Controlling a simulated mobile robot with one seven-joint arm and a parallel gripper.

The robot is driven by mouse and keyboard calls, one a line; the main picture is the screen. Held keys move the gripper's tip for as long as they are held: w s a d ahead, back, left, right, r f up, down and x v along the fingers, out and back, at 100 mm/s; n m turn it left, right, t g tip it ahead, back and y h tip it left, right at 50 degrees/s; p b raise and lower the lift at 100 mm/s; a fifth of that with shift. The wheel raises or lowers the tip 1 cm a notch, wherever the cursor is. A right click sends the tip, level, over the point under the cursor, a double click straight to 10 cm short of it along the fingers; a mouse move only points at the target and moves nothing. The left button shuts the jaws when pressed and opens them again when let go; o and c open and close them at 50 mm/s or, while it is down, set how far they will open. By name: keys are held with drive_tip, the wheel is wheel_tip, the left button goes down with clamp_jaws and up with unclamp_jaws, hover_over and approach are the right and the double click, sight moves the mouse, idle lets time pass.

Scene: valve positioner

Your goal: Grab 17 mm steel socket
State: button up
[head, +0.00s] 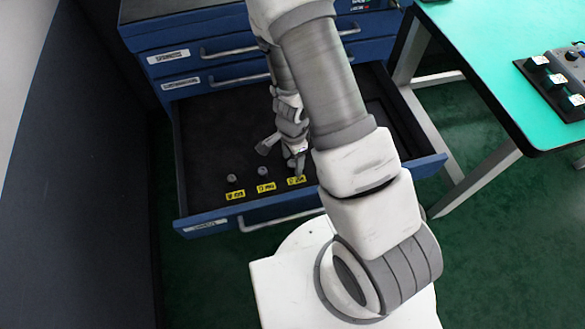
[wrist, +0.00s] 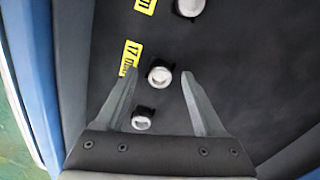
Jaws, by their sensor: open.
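The 17 mm steel socket is the middle one (wrist: 160,75) of three in the open drawer, standing beside a yellow label (wrist: 130,57) that reads 17 mm. In the head view this socket (head: 262,171) stands behind the middle label. My gripper (wrist: 159,77) is open and empty. In the wrist view the socket appears between its fingertips, with dark gaps on both sides. In the head view my gripper (head: 299,167) points down over the drawer, to the right of this socket. How high the tips are above it, I cannot tell.
A larger socket (wrist: 188,7) and a smaller socket (wrist: 142,121) stand either side in the row. The blue drawer (head: 205,227) has raised walls, and its front wall is close to the labels. A green-topped table (head: 480,45) stands at right. The drawer floor behind is largely clear.

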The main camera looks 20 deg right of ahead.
clamp_jaws()
idle(0.3)
idle(0.3)
